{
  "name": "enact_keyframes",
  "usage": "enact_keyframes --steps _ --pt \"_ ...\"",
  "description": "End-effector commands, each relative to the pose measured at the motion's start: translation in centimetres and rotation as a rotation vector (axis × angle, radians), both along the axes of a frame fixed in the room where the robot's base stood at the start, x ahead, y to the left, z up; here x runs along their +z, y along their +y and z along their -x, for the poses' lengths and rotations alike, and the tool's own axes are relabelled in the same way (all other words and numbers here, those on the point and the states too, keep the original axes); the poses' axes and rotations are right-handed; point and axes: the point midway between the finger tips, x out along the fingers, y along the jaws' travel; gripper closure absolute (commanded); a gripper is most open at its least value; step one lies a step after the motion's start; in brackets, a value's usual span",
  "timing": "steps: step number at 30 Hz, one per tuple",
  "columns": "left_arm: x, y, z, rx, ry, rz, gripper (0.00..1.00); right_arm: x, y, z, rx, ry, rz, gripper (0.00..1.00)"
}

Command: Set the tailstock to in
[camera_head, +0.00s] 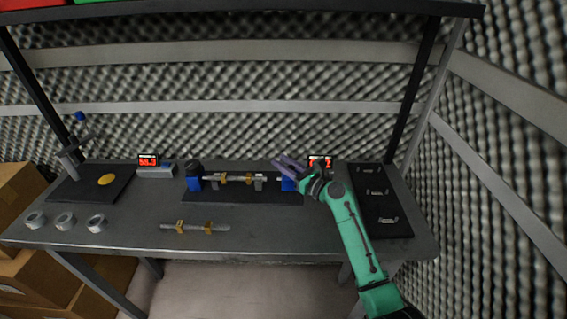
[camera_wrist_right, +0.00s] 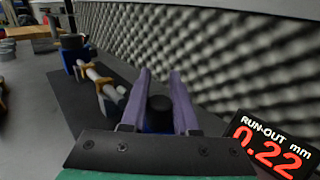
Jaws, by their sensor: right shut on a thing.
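The tailstock (camera_head: 288,184) is the blue block at the right end of the dark fixture base (camera_head: 240,197). Its black knob (camera_wrist_right: 159,103) stands between my purple fingers in the right wrist view, with a bit of blue below it. My right gripper (camera_head: 280,162), on the green arm, is shut on this knob; it also shows in the right wrist view (camera_wrist_right: 159,82). In the head view the gripper hides the knob and part of the block. A shaft with brass-coloured collars (camera_head: 238,179) lies between the tailstock and the blue headstock (camera_head: 193,180). My left gripper is out of view.
A run-out display (camera_wrist_right: 268,145) reading 0.22 mm stands right beside my right gripper. Another display (camera_head: 148,160) reads 58.3. A second shaft (camera_head: 195,227) lies at the front.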

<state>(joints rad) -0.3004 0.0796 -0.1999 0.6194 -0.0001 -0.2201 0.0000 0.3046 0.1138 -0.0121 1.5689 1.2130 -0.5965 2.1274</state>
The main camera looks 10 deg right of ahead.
Motion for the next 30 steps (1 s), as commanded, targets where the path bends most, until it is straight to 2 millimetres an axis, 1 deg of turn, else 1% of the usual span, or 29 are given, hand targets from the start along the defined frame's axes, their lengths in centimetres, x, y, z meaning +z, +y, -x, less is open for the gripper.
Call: enact_keyframes --steps 8,11,14,16,23,24,26,30 --pt "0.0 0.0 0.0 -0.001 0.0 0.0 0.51 0.0 0.0 0.0 0.0 0.001 0.001 1.0" --pt "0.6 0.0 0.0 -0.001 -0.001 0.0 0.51 0.2 0.7 -0.2 0.001 0.002 -0.003 1.0" --pt "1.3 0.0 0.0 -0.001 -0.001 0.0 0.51 0.3 2.0 -0.5 0.002 0.002 -0.003 1.0" --pt "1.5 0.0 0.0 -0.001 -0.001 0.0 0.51 0.2 2.6 -0.6 0.001 0.002 -0.002 1.0" --pt "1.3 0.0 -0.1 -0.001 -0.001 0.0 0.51 0.0 2.7 -0.7 0.001 0.0 0.0 1.0" --pt "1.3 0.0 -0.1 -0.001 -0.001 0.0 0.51 0.0 2.7 -0.7 0.001 -0.001 0.001 0.64" --pt "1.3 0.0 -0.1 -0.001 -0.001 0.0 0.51 0.0 2.7 -0.7 0.001 -0.001 0.001 0.41" --pt "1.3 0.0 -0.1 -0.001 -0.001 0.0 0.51 0.0 2.6 -0.7 0.001 0.0 0.0 0.41"
